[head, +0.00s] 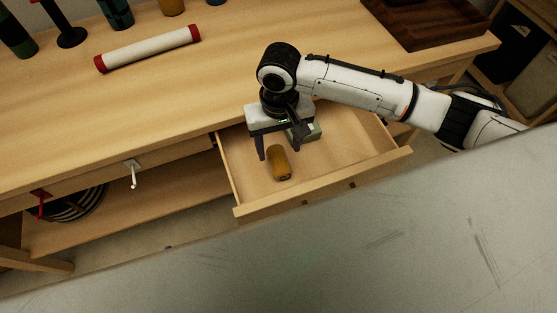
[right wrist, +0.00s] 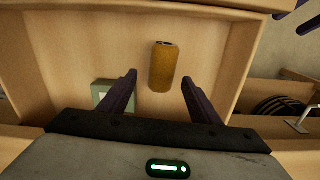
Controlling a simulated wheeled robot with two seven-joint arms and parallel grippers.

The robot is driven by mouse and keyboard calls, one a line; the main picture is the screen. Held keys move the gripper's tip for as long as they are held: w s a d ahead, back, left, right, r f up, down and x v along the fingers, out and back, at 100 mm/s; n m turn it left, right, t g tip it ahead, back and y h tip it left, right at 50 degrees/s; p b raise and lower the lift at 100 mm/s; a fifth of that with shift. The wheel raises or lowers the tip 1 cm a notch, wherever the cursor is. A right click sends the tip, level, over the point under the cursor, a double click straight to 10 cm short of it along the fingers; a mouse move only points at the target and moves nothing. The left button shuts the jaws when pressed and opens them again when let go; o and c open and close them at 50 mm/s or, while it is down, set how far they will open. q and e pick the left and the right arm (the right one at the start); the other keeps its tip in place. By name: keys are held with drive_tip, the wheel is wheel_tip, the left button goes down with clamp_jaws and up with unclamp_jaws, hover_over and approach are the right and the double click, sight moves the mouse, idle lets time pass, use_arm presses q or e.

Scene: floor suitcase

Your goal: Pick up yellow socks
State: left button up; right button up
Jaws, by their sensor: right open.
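The yellow socks (head: 279,164) are a mustard-yellow roll lying in the open drawer. They also show in the right wrist view (right wrist: 164,66), just beyond the fingertips. My right gripper (head: 278,152) is open above the drawer, pointing down, with its dark fingers apart. In the right wrist view (right wrist: 160,78) the fingers lie either side of the roll's near end, with nothing held. Dark finger-like tips, seemingly of my left gripper (right wrist: 303,20), show at the top right corner of the right wrist view; the rest is out of frame.
A small green box (head: 306,131) lies in the drawer beside the socks. The drawer's front (head: 325,182) and side walls surround them. A white roll with red ends (head: 148,48) and a dark wooden tray (head: 425,22) are on the desk. A grey surface fills the foreground.

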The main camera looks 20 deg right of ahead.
sight(278, 156)
wheel_tip(278, 156, down, 5)
drive_tip(key=shift+s+a+r+b, duration=0.1)
drive_tip(key=shift+a+b, duration=0.05)
drive_tip(key=shift+b, duration=0.25)
drive_tip(key=c, duration=1.1)
